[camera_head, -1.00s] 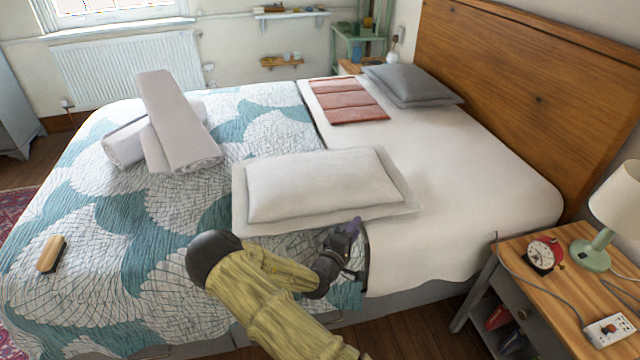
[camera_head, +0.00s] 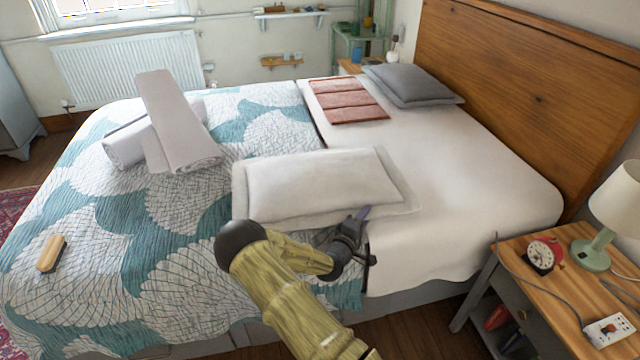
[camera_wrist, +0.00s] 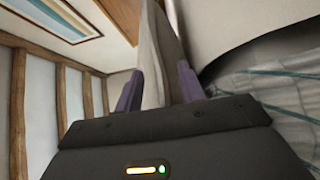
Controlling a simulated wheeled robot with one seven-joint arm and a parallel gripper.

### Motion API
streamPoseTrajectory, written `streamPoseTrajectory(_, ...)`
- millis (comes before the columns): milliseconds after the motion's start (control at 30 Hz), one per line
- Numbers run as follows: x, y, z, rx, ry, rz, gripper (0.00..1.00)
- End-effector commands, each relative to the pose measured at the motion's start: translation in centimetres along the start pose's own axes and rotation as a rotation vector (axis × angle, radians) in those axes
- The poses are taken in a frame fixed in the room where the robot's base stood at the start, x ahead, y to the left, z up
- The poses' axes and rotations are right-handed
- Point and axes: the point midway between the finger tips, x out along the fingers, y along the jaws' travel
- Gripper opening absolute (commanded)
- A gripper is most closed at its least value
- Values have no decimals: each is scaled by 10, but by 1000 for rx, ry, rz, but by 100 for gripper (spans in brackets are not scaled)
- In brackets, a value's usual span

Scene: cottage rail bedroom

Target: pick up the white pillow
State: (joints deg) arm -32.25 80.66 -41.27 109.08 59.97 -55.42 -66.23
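The white pillow (camera_head: 320,187) lies flat on the near middle of the bed, partly on the patterned quilt and partly on the white sheet. My gripper (camera_head: 360,214) is low at the pillow's near right edge in the head view. In the wrist view my gripper (camera_wrist: 158,88) has its two purple fingers spread apart. A pale edge, which looks like the white pillow (camera_wrist: 153,65), shows between them. I cannot tell whether either finger touches it.
Rolled white towels (camera_head: 175,120) lie on the quilt at left, with a wooden brush (camera_head: 50,254) nearer. A grey pillow (camera_head: 412,82) and a folded red cloth (camera_head: 347,100) lie farther back. A nightstand (camera_head: 520,262) with a lamp (camera_head: 600,225) and clock (camera_head: 541,256) stands at right.

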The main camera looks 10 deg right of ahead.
Motion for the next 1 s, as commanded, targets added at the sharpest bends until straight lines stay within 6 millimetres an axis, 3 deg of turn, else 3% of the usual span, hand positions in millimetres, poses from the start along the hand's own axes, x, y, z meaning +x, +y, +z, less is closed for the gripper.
streamPoseTrajectory(433, -1, 0, 0, 0, 1, 0, 39)
streamPoseTrajectory(633, -1, 0, 0, 0, 1, 0, 0)
streamPoseTrajectory(1000, 0, 2, -1, 4, 1, 3, 0)
